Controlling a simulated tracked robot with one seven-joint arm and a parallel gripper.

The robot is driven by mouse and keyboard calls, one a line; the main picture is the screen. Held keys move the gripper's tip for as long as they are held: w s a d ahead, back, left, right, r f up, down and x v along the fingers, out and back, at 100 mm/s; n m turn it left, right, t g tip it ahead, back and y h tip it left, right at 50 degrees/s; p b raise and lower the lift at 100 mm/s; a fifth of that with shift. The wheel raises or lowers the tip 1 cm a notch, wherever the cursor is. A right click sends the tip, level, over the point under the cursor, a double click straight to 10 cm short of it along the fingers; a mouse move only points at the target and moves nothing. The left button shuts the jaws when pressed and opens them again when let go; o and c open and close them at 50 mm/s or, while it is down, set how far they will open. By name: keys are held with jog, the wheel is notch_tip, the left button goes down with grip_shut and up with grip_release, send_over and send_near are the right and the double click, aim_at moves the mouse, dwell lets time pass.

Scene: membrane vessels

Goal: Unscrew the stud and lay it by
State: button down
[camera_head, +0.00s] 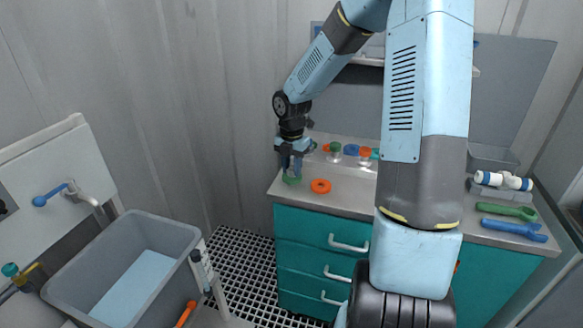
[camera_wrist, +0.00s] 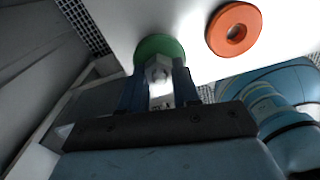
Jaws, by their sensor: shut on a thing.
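My gripper (camera_head: 292,171) points down at the left end of the counter, just above a green round piece (camera_head: 291,180). In the wrist view my gripper (camera_wrist: 160,82) is shut on a silvery, hex-shaped metal part, which looks like the stud (camera_wrist: 158,72). The green round piece (camera_wrist: 160,46) lies right beyond the fingertips. I cannot tell whether the stud is seated in it or clear of it. The fingers hide the stud's sides, and in the head view it cannot be made out.
An orange ring (camera_head: 320,186) lies flat beside the gripper; it also shows in the wrist view (camera_wrist: 233,29). Several small coloured pieces stand behind on the counter (camera_head: 347,199). Green (camera_head: 507,212) and blue (camera_head: 514,230) wrenches lie right. A grey sink (camera_head: 72,287) stands left.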

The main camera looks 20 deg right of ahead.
jog(key=shift+w+d, duration=0.15)
jog(key=c, duration=0.7)
grip_release()
jog(key=shift+c, duration=0.2)
